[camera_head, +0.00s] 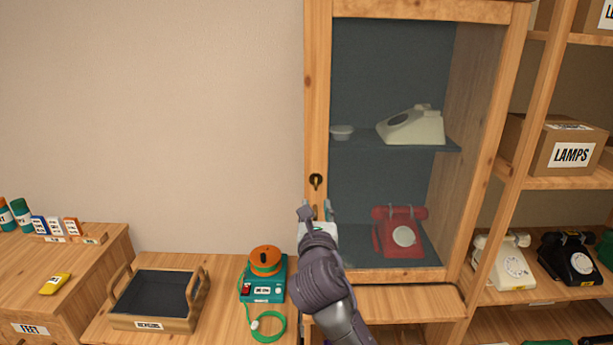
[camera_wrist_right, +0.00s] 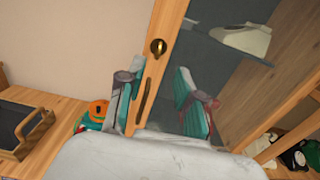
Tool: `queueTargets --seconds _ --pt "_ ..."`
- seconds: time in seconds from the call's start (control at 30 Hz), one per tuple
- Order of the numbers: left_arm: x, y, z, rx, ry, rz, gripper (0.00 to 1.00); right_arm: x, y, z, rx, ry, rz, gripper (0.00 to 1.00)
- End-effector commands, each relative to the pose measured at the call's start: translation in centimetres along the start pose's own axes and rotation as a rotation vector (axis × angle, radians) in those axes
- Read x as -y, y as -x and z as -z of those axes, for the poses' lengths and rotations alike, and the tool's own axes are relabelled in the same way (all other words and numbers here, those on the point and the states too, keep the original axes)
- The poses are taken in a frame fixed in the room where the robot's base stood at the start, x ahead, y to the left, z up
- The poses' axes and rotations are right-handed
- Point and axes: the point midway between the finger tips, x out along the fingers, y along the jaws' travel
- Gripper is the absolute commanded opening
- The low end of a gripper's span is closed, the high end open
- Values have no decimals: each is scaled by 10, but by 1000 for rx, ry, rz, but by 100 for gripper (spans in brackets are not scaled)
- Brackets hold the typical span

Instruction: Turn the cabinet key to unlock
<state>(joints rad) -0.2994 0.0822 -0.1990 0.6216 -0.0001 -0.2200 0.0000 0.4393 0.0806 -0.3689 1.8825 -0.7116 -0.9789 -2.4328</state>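The wooden cabinet (camera_head: 316,80) has a glass door and stands at the centre right in the head view. A dark brass key or lock fitting (camera_head: 316,181) sits on the door's left stile; it also shows in the wrist view (camera_wrist_right: 158,47). A slim brass-coloured pull (camera_wrist_right: 146,98) lies below it on the stile. My right gripper (camera_head: 317,210) is in front of the stile, just below the key. In the wrist view its teal-padded fingers are apart, one on each side of the stile, with the key beyond the tips. My left gripper is not in view.
Inside the cabinet are a red phone (camera_head: 402,233) and a cream phone (camera_head: 412,126). An orange-and-teal device (camera_head: 264,277) with a green cord and a black-lined tray (camera_head: 158,295) stand on the left counter. More phones (camera_head: 503,262) sit on the right shelves.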

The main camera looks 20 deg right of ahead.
Motion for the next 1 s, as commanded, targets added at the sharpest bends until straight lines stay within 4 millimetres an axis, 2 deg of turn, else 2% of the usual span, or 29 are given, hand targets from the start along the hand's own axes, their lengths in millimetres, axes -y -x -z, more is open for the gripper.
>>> queueTargets --seconds 0.17,0.4,0.6,0.8,1.0 --pt "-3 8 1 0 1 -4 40 0 -27 -1 -3 -2 1 35" --pt "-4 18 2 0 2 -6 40 0 -80 -1 -4 -3 0 35" --pt "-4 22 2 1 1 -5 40 0 -114 1 -3 -4 0 35" --pt "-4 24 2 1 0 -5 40 0 -131 2 -4 -4 -1 35" --pt "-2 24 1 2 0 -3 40 0 -134 2 -2 -4 -2 35"
